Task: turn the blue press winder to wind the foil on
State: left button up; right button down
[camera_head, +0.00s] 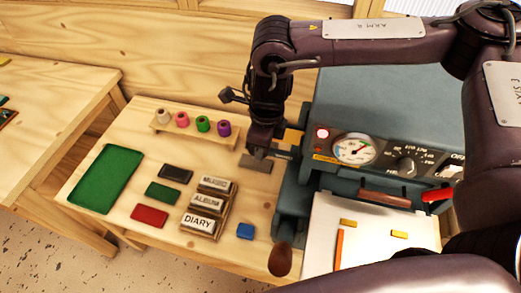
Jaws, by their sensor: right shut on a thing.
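The blue-grey press (385,95) stands at the right of the bench, with a gauge, dials and a lit red lamp on its front. My right gripper (258,158) points down at the press's left side, where it is shut on the winder. The gripper hides most of the winder, so its angle cannot be told. Cream, pink (182,119), green (203,124) and purple (224,128) foil rolls stand on a small wooden rack left of the gripper. My left gripper is not in view.
A green tray (105,178), coloured blocks and a wooden holder with labelled stamps, including DIARY (198,222), lie left of the press. A brown knob (280,260) sticks out at the press's front left. A white sheet (375,232) lies before the panel.

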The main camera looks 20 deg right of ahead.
jog(key=shift+d+t+y+b, duration=0.1)
jog(key=shift+t+y+b, duration=0.3)
jog(key=shift+y+b, duration=0.45)
jog(key=c, duration=1.2)
grip_release()
jog(key=shift+c, duration=0.2)
jog(key=b+v, duration=0.2)
jog(key=v, duration=0.4)
jog(key=shift+r, duration=0.35)
jog(key=shift+s+r, duration=0.15)
jog(key=shift+r, duration=0.35)
jog(key=shift+d, duration=0.1)
